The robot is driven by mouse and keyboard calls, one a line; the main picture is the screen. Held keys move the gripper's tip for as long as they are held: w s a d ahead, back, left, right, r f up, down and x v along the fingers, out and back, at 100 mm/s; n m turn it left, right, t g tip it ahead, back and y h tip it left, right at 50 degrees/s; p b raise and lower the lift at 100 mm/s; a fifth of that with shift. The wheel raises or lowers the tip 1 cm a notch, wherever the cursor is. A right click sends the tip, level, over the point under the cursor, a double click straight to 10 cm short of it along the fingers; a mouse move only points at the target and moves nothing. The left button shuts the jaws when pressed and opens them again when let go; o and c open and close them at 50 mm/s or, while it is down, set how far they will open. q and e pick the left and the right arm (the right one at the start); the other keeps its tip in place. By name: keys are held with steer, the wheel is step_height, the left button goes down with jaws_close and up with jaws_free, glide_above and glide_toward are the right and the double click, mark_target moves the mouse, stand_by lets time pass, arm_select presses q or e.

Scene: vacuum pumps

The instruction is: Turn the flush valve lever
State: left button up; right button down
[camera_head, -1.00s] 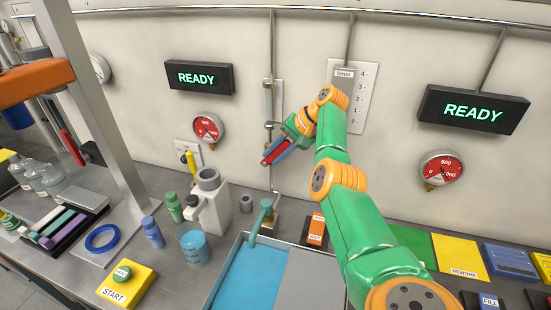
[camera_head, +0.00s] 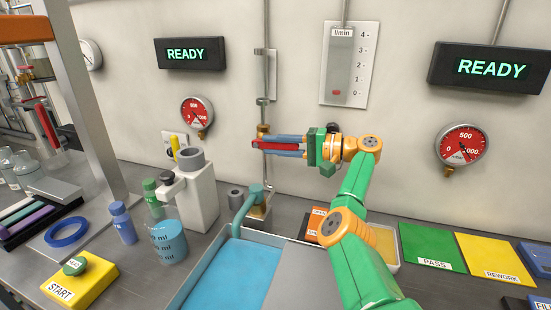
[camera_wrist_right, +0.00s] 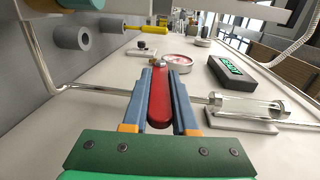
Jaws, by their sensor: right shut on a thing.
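The flush valve lever (camera_head: 273,144) is red and extends sideways from a brass valve (camera_head: 263,131) on the thin vertical pipe against the back wall. My right gripper (camera_head: 281,147) points left at it, with its blue fingers along both sides of the lever. In the right wrist view the lever (camera_wrist_right: 159,106) lies lengthwise between the two fingers (camera_wrist_right: 159,100), and the gripper is shut on it. The fingers hide part of the lever in the head view. My left gripper is not in view.
A flow scale panel (camera_head: 350,45) hangs right of the pipe, its red float near 0. Below are a blue basin (camera_head: 228,275), a teal spout (camera_head: 247,205) and a white pump (camera_head: 192,200). A blue beaker (camera_head: 167,243) and START button (camera_head: 77,277) stand left.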

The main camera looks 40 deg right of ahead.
mark_target(284, 149)
steer(key=shift+f+t+b, duration=0.3)
steer(key=shift+t+b, duration=0.2)
steer(key=shift+b, duration=0.35)
steer(key=c, duration=0.7)
jaws_free()
steer(key=b+v, duration=0.2)
steer(key=v, duration=0.4)
steer(key=shift+s+d+f, duration=0.15)
steer(key=shift+s+d, duration=0.1)
steer(key=shift+d, duration=0.05)
steer(key=shift+s, duration=0.2)
